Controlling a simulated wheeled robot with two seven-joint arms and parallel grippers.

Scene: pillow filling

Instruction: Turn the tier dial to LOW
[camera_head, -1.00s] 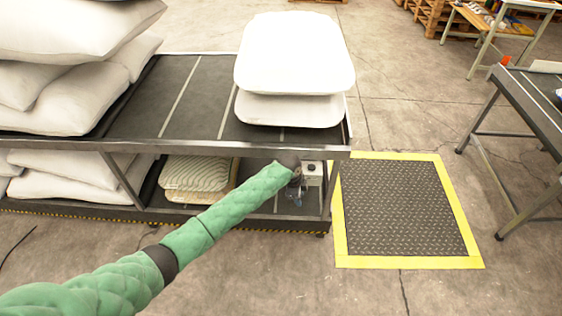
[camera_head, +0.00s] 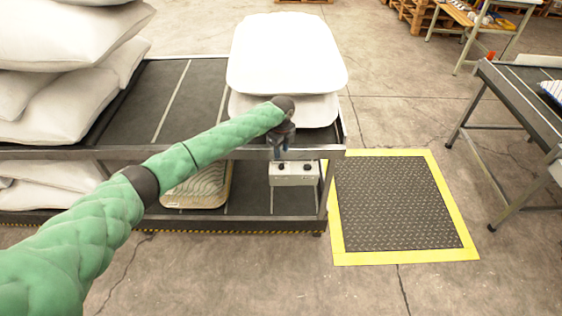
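A small light-grey control box (camera_head: 293,180) sits under the front edge of the table, near its right end. It has two dark round knobs on top, a left knob (camera_head: 280,166) and a right knob (camera_head: 307,167). I cannot tell which is the tier dial, and no labels or settings are readable. My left gripper (camera_head: 278,153) points down just above and behind the left knob, in front of the table's rail. It looks empty, but its fingers are too small to tell open from shut. My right gripper is out of view.
White pillows (camera_head: 285,55) are stacked on the table's right end, close behind my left gripper, and more (camera_head: 60,50) on the left. A patterned cushion (camera_head: 200,187) lies on the lower shelf. The yellow-edged floor mat (camera_head: 395,203) is clear.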

